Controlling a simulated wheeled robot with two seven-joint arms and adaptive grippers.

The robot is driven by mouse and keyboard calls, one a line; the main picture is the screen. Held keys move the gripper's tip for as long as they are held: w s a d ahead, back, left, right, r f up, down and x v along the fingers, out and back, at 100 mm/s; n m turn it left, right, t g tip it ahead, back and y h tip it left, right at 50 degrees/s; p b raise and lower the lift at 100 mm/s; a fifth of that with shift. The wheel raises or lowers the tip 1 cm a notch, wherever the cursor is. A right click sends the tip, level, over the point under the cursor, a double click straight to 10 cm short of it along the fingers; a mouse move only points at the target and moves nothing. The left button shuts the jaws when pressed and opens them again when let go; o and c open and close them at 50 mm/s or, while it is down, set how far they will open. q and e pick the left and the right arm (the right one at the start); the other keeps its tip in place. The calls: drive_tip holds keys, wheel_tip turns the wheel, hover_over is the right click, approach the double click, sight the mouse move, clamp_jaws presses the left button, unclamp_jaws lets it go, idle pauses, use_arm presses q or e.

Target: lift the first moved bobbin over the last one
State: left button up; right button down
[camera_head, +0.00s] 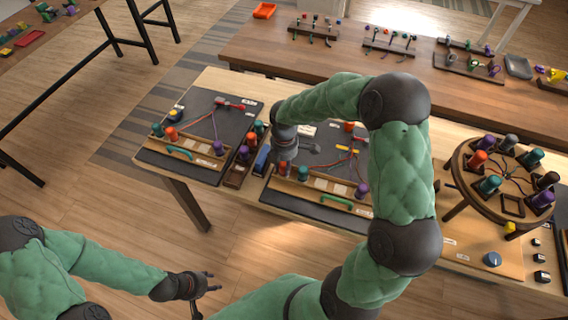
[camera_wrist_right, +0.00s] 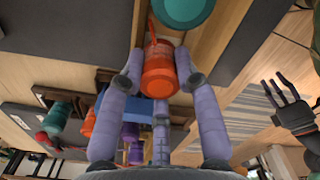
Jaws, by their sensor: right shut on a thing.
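In the right wrist view my right gripper (camera_wrist_right: 160,85) is shut on a red-orange bobbin (camera_wrist_right: 159,72), its fingers around it. A teal bobbin (camera_wrist_right: 183,8) is just beyond it at the top edge. In the head view my right gripper (camera_head: 284,153) is over the left end of the middle board's wooden rack (camera_head: 322,190); the held bobbin is mostly hidden under it. A purple bobbin (camera_head: 362,190) stands at that rack's right end. My left gripper (camera_head: 212,281) is open and empty, low in front of the table; it also shows in the wrist view (camera_wrist_right: 292,108).
A second board (camera_head: 195,112) with cords and bobbins lies to the left. A small holder (camera_head: 235,174) with several bobbins and a blue block (camera_head: 262,160) stand between the boards. A round braiding stand (camera_head: 470,185) is on the right. My right arm covers much of the middle board.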

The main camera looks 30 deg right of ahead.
drive_tip(key=c, duration=0.8)
unclamp_jaws()
wheel_tip(320, 180, up, 12)
